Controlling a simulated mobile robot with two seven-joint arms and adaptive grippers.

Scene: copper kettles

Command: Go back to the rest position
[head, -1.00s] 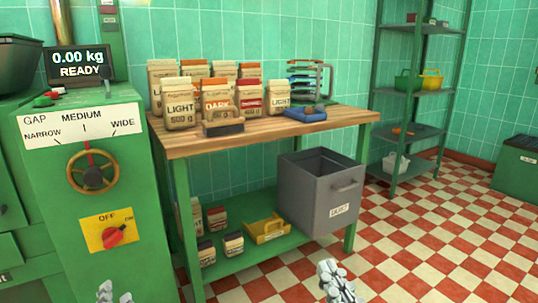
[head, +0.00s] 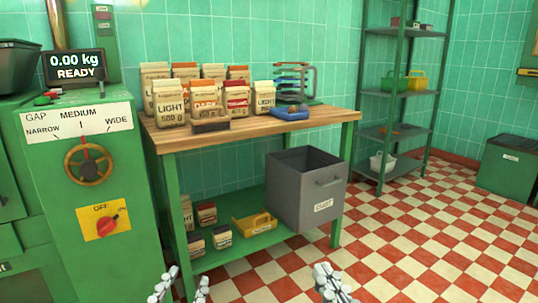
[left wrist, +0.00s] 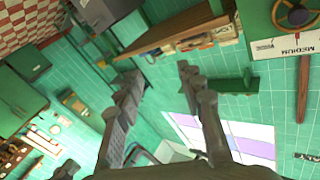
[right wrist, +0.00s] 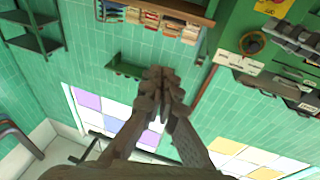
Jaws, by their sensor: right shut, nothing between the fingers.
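My left gripper (head: 180,287) shows at the bottom edge of the head view, with its two fingers apart. In the left wrist view its fingertips (left wrist: 159,78) are spread with nothing between them. My right gripper (head: 333,283) is at the bottom edge of the head view, right of the left one. In the right wrist view its fingertips (right wrist: 158,76) meet and hold nothing. Both grippers are in front of the wooden-topped table (head: 320,118) and apart from it. Most of both arms is out of the head view.
A grey bin (head: 300,195) is at the table's lower right. The checkered floor (head: 430,240) to the right is clear.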

